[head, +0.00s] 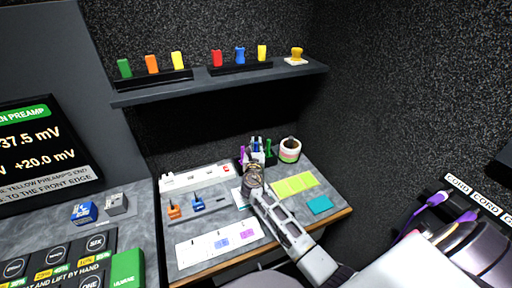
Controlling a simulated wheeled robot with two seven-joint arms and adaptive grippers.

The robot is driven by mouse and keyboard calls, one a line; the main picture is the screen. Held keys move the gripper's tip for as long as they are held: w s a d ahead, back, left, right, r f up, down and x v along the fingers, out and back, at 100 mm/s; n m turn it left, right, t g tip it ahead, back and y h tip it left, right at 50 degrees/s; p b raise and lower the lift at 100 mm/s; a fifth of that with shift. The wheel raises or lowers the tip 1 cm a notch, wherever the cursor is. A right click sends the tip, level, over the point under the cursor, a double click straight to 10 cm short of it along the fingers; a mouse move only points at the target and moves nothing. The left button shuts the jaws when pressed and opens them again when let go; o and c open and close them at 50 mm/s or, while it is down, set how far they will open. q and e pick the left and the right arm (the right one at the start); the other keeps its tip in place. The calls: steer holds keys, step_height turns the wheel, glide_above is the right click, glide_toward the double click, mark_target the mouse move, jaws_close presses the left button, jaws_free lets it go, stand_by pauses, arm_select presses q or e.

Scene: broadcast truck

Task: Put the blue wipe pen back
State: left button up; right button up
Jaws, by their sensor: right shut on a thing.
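My right gripper (254,168) is over the back of the small desk, right in front of the pen holder (240,163). It is shut on a slim thing, which I take to be the blue wipe pen (256,144); blue and white show just above the fingers. The fingers and arm hide most of it, so I cannot tell whether it is inside the holder or above it. A purple pen (241,154) and a green pen (268,148) stand upright on either side. My left gripper is not in view.
A roll of tape (289,150) stands right of the holder. Yellow notes (294,185) and a teal pad (320,204) lie on the desk. A white power strip (196,176) is at the back left. A shelf (215,84) with coloured items hangs above.

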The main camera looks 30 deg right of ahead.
steer(key=o, duration=0.8)
steer(key=shift+f, duration=0.1)
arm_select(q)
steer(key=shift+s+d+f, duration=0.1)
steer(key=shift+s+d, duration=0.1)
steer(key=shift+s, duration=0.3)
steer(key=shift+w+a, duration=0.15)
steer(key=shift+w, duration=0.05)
arm_select(e)
steer(key=shift+s, duration=0.1)
steer(key=shift+s+a, duration=0.3)
steer(key=shift+s, duration=0.15)
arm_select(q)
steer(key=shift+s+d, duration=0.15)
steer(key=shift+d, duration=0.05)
arm_select(e)
steer(key=v, duration=1)
steer(key=shift+s+a, duration=0.25)
steer(key=shift+s, duration=0.05)
